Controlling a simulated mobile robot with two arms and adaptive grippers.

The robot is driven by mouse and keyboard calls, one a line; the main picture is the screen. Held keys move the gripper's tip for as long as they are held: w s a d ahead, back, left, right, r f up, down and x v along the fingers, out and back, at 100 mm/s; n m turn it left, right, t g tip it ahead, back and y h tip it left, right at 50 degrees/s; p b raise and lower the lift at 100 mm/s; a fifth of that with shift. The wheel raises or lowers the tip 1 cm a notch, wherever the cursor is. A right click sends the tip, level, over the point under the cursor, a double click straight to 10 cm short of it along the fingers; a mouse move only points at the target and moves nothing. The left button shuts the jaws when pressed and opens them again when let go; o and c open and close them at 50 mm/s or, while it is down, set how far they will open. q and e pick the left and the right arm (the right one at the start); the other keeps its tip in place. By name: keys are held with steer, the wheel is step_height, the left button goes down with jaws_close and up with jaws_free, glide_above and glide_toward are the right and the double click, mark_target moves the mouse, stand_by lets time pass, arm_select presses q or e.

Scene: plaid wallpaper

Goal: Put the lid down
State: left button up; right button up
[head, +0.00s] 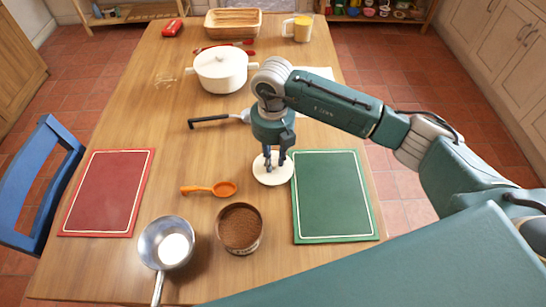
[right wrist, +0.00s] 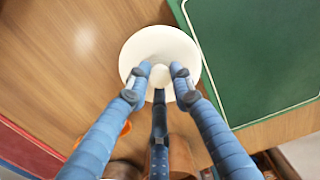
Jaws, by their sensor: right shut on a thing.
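The lid (head: 266,179) is a round cream-white disc with a small knob. It is just left of the green board, over the wooden table; I cannot tell whether it touches the table. My right gripper (head: 274,162) points down and is shut on the lid's knob. In the right wrist view the lid (right wrist: 135,45) appears flat, with its knob between the fingertips (right wrist: 160,75) and its right edge close to the green board's border. A white pot (head: 220,75) with its own lid on stands farther back on the table. My left gripper is not in view.
The green board (head: 335,195) lies right of the lid, and a red board (head: 108,192) lies at left. An orange spoon (head: 210,189), a brown-filled bowl (head: 240,229) and a saucepan (head: 166,245) are near. A black-handled utensil (head: 210,121) lies behind. Bare wood shows between them.

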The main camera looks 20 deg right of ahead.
mark_target(273, 162)
steer(key=shift+f+b, duration=0.4)
steer(key=shift+f, duration=0.15)
steer(key=o, duration=0.9)
steer(key=shift+r, duration=0.15)
steer(key=shift+o, duration=0.2)
steer(key=shift+r, duration=0.1)
steer(key=shift+r+p, duration=0.4)
steer(key=shift+p, duration=0.1)
step_height(273, 162, up, 12)
steer(key=b, duration=0.1)
steer(key=shift+f, duration=0.1)
